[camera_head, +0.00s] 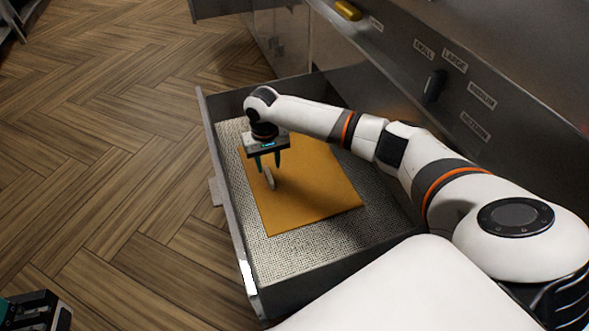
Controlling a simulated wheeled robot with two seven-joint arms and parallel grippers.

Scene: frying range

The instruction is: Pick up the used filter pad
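The used filter pad (312,196) is a flat orange-brown sheet. It lies on the speckled grey floor of an open drawer (232,232). A small pale upright piece (269,179) stands at the pad's left part; I cannot tell whether it is a tab of the pad. My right gripper (268,167) points down over the pad's far left part. Its two green fingers are apart, just above the pale piece, with nothing visibly held. My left gripper (38,312) shows only partly at the lower left corner, away from the drawer, its fingers mostly out of frame.
The drawer's metal walls surround the pad. The steel front panel (400,60) above carries labels, a dark handle (434,86) and a yellow handle (348,10). My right arm reaches across the drawer's right side. The wood floor (110,140) at the left is clear.

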